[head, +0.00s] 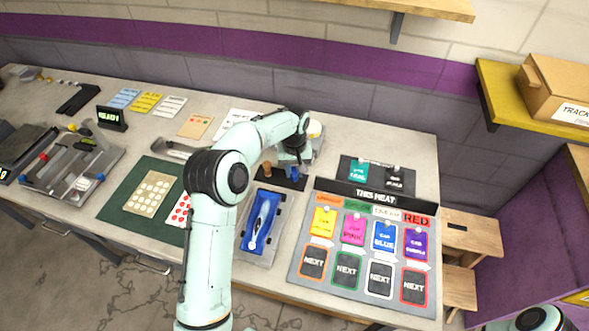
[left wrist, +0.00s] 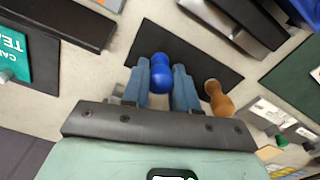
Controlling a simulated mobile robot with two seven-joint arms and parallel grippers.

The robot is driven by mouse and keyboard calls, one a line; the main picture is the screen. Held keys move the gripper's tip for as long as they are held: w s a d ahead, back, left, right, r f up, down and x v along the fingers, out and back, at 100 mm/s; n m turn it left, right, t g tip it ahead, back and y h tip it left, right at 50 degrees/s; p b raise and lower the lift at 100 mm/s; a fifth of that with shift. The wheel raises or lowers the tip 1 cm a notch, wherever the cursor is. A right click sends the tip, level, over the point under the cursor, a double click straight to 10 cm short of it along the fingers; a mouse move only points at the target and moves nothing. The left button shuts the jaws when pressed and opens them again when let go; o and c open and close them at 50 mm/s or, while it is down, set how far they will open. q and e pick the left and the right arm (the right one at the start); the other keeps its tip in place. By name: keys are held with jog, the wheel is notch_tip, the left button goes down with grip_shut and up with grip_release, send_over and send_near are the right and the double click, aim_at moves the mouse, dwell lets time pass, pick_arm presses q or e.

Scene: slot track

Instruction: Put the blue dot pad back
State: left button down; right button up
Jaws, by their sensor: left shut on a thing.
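The blue dot pad (left wrist: 160,68), a rounded blue knob-like piece, is between the fingers of my left gripper (left wrist: 160,84) in the left wrist view. The gripper is shut on it. In the head view the blue pad (head: 295,174) shows below my left gripper (head: 294,163), over the black mat (head: 283,182). I cannot tell whether its base touches the mat. A brown wooden-looking piece of similar shape (head: 267,169) stands beside it to the left; it also shows in the left wrist view (left wrist: 219,99). The right gripper is not in view.
A grey tray with a blue car-shaped piece (head: 262,220) lies in front of the mat. A board of coloured cards (head: 366,250) is to the right. A green mat (head: 120,205) with dot sheets is to the left. My left arm hides part of the table.

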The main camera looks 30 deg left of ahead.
aim_at(294, 169)
pick_arm(q)
jog(key=c, duration=0.9)
grip_release()
jog(key=shift+f, duration=0.1)
notch_tip(294, 169, up, 12)
jog(key=shift+r+p, duration=0.2)
jog(key=shift+p, duration=0.65)
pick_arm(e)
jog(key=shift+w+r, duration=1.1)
